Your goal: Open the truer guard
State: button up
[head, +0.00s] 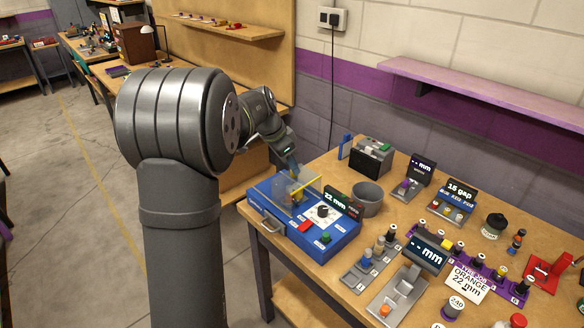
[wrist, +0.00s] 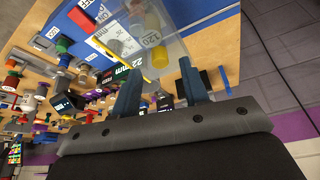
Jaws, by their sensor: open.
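My gripper (wrist: 158,82) is open and empty, close to the guard. In the head view its tips are small and partly hidden; contact cannot be told.
A grey cup (head: 367,199) stands right behind the truer, and a dark box (head: 372,156) is farther back. The wall is behind the table.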

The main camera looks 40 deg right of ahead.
jog(key=shift+x, duration=1.35)
grip_shut()
jog(key=w, duration=0.9)
jog(key=shift+w, duration=0.4)
jog(key=shift+r, duration=0.1)
grip_release()
jog(key=v, duration=1.7)
jog(key=shift+a, duration=0.2)
